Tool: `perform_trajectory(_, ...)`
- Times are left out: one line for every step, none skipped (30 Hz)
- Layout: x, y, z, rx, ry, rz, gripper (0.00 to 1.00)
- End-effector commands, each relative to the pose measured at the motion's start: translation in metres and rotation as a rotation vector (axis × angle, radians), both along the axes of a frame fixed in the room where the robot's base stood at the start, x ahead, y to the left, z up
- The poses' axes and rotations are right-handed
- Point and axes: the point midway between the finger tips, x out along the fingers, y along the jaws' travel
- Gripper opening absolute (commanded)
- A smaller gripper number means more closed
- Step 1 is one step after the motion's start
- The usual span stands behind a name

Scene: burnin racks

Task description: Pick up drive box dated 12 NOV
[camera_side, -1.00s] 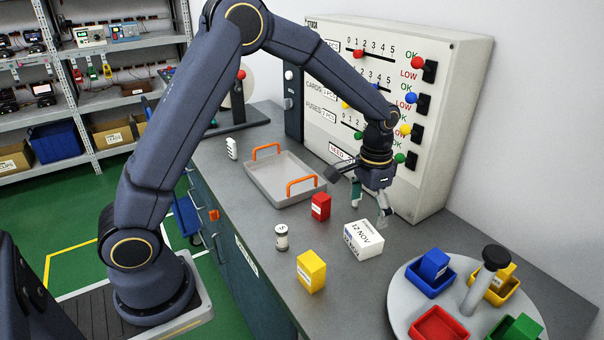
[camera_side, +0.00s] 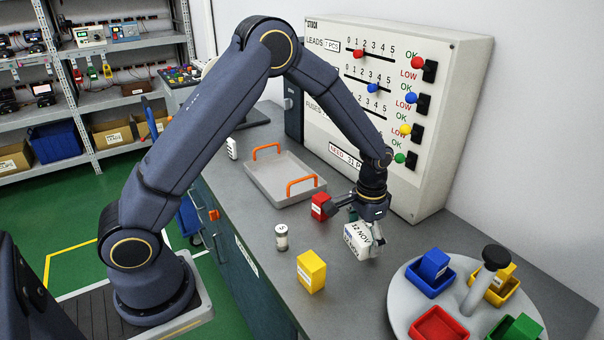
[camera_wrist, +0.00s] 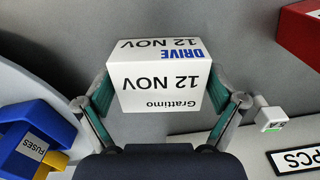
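The white drive box (camera_side: 356,240) is in my gripper (camera_side: 364,234) over the grey bench, in front of the tall stock panel. In the wrist view the box (camera_wrist: 165,75) shows "DRIVE", "12 NOV" and "Grattimo" lettering, upside down. The teal finger pads of my gripper (camera_wrist: 163,95) press on its left and right sides. The box looks tilted in the side view. I cannot tell whether its underside touches the bench.
A red box (camera_side: 319,207) stands close left of my gripper. A yellow box (camera_side: 311,272) and a small white canister (camera_side: 281,238) are nearer the front. A grey tray (camera_side: 268,184) has orange handles. A round turntable (camera_side: 400,300) with coloured bins is at right.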

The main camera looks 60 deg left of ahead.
Motion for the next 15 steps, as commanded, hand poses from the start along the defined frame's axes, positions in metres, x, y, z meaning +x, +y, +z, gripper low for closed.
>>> perform_trajectory(0.0000, 0.0000, 0.0002, 0.000, 0.000, 0.000, 0.84)
perform_trajectory(0.0000, 0.0000, 0.0002, 0.000, 0.000, 0.000, 0.81)
perform_trajectory(0.0000, 0.0000, 0.0003, 0.000, 0.000, 0.000, 0.77)
perform_trajectory(0.0000, 0.0000, 0.0003, 0.000, 0.000, 0.000, 0.74)
perform_trajectory(0.0000, 0.0000, 0.0003, 0.000, 0.000, 0.000, 0.71)
perform_trajectory(0.0001, 0.0000, 0.0003, 0.000, 0.000, 0.000, 0.67)
perform_trajectory(0.0000, 0.0000, 0.0004, 0.000, 0.000, 0.000, 0.64)
perform_trajectory(0.0001, 0.0000, 0.0004, 0.000, 0.000, 0.000, 0.60)
perform_trajectory(0.0001, 0.0000, 0.0004, 0.000, 0.000, 0.000, 0.56)
perform_trajectory(0.0001, 0.0000, 0.0004, 0.000, 0.000, 0.000, 0.53)
perform_trajectory(0.0001, 0.0000, 0.0004, 0.000, 0.000, 0.000, 0.50)
perform_trajectory(0.0001, 0.0000, 0.0004, 0.000, 0.000, 0.000, 0.46)
perform_trajectory(0.0001, 0.0000, 0.0005, 0.000, 0.000, 0.000, 0.43)
perform_trajectory(0.0003, -0.0001, 0.0007, 0.000, -0.001, 0.000, 0.43)
perform_trajectory(0.0003, -0.0001, 0.0007, 0.000, -0.001, 0.000, 0.43)
